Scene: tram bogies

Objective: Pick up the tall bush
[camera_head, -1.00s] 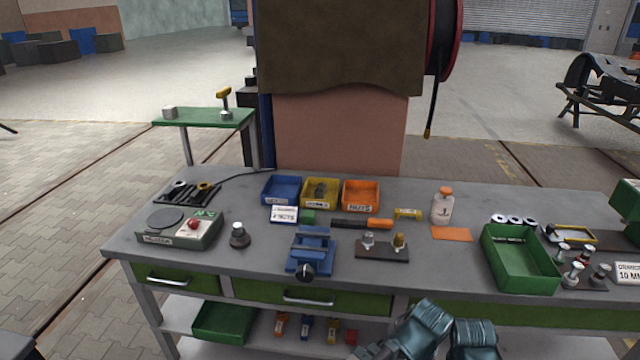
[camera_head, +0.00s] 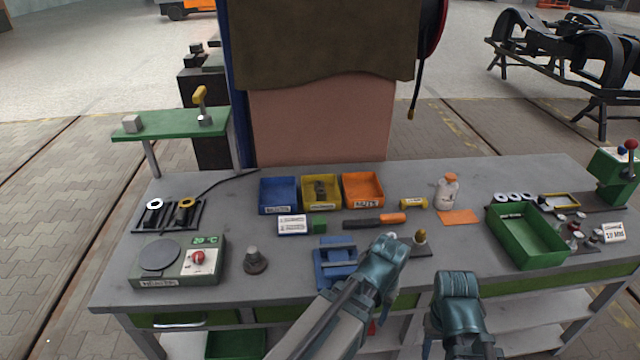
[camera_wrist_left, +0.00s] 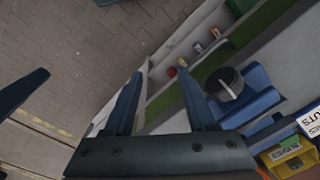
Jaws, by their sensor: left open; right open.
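A dark stand (camera_head: 412,251) carries a small brass-topped upright piece (camera_head: 420,239); my left arm covers part of this stand. Several small upright metal pieces (camera_head: 574,232) stand at the right beside the green tray. I cannot tell which piece is the tall bush. My left gripper (camera_head: 392,248) is over the bench front beside the blue vise (camera_head: 333,258). In the left wrist view its two fingers (camera_wrist_left: 162,95) are apart with nothing between them, and the vise (camera_wrist_left: 262,98) is to their right. My right gripper (camera_head: 457,290) is open in front of the bench edge.
Blue (camera_head: 279,194), yellow (camera_head: 322,191) and orange (camera_head: 363,189) bins stand at the back of the bench. A white bottle (camera_head: 447,193) and green tray (camera_head: 525,237) are to the right. A heater box (camera_head: 180,262) and dark cone-shaped piece (camera_head: 254,261) are at left.

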